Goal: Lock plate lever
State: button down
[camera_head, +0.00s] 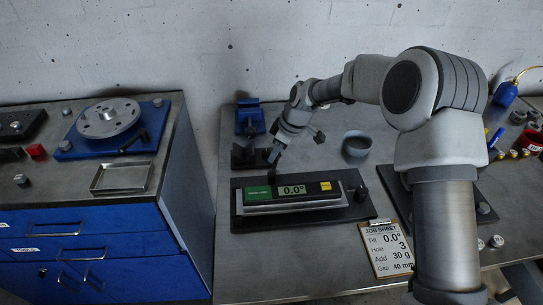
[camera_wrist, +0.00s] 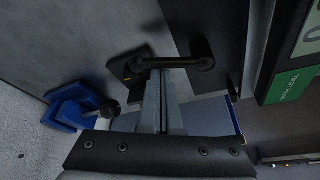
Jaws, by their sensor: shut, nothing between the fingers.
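The tilt plate (camera_head: 292,208) lies on a black base (camera_head: 352,211) and carries a green and black digital level (camera_head: 291,190) reading 0.0°. Part of the level shows at the right edge of the wrist view (camera_wrist: 294,84). A black lever with a rounded end (camera_wrist: 172,63) lies across the wrist view, just beyond my fingertips. In the head view a dark upright (camera_head: 271,175) at the plate's back left is probably this lever. My gripper (camera_head: 275,154) is shut and empty, pointing down beside it. In the wrist view its fingertips (camera_wrist: 163,76) overlap the lever; contact cannot be told.
A black block (camera_head: 244,156) and a blue clamp (camera_head: 250,118) stand behind the plate. A grey bowl (camera_head: 357,143) is at back right. A job sheet (camera_head: 388,249) lies at front right. A blue cabinet with a rotor disc (camera_head: 108,117) stands left, across a gap.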

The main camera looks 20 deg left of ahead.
jog(key=d+m, duration=0.1)
jog(key=m+t+b, duration=0.1)
jog(key=m, duration=0.1)
jog(key=d+m+b, duration=0.1)
jog(key=m, duration=0.1)
jog(key=shift+d+f+t, duration=0.1)
jog(key=shift+d+t, duration=0.25)
jog(key=shift+t, duration=0.05)
jog(key=m, duration=0.2)
jog(key=d+m+t+h+b, duration=0.1)
jog(key=m, duration=0.1)
jog(key=s+d+m, duration=0.1)
jog(key=m, duration=0.1)
jog(key=shift+s+h+b, duration=0.1)
jog(key=shift+h+b, duration=0.2)
jog(key=shift+h, duration=0.1)
jog(key=shift+s+d+t, duration=0.1)
jog(key=shift+d+t, duration=0.2)
jog(key=shift+d, duration=0.05)
jog(key=shift+s, duration=0.15)
jog(key=p+v, duration=0.2)
jog(key=v, duration=1.5)
jog(key=shift+r, duration=0.35)
jog(key=shift+d, duration=0.1)
